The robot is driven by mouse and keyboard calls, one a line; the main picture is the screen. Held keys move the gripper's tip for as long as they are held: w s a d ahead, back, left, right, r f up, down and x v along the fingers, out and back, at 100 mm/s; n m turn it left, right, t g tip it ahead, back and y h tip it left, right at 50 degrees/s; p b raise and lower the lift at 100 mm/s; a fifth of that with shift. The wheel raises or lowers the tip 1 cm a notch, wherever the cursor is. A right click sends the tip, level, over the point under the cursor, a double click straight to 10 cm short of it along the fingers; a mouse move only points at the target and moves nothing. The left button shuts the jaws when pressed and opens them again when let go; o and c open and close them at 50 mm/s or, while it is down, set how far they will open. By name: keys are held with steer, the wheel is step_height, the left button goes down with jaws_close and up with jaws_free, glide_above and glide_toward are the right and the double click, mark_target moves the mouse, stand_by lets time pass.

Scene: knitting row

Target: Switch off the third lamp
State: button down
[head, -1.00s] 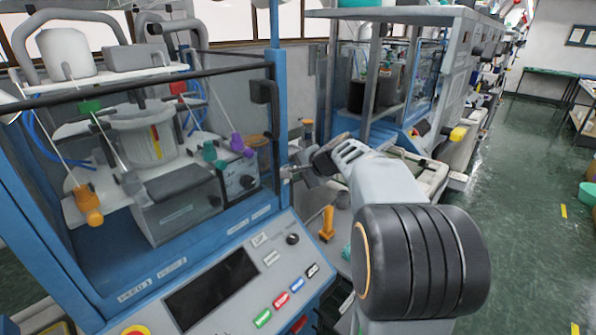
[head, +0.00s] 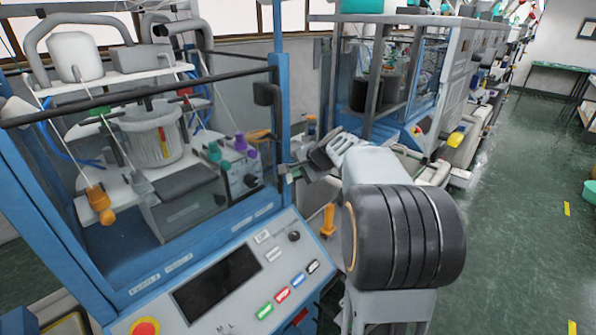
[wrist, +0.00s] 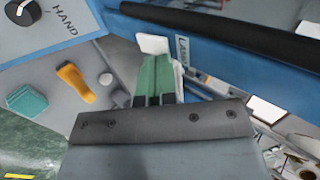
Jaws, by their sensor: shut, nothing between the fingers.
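My gripper (wrist: 155,85) shows in the wrist view as two green fingers shut together beyond a dark bar. A small white plate (wrist: 153,43) is right at the fingertips; I cannot tell whether they touch it. Beside it, on the blue frame, is a label (wrist: 182,50) starting "LAM", the rest cut off. In the head view my gripper (head: 288,174) is small, beside the blue post of the near knitting machine (head: 277,110). I cannot make out which lamp is the third, or whether it is lit.
A dark knob (wrist: 22,10) labelled "HAND" is at the wrist view's upper left. An orange lever (wrist: 76,83) and a teal knob (wrist: 27,101) stand near the fingers. Another machine (head: 385,85) stands behind my arm. The green floor (head: 520,220) at right is open.

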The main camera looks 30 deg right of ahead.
steer(key=shift+r+p, duration=0.45)
steer(key=shift+r, duration=0.35)
steer(key=shift+s, duration=0.1)
steer(key=b+v, duration=0.2)
steer(key=v, duration=1.1)
steer(key=shift+f, duration=0.1)
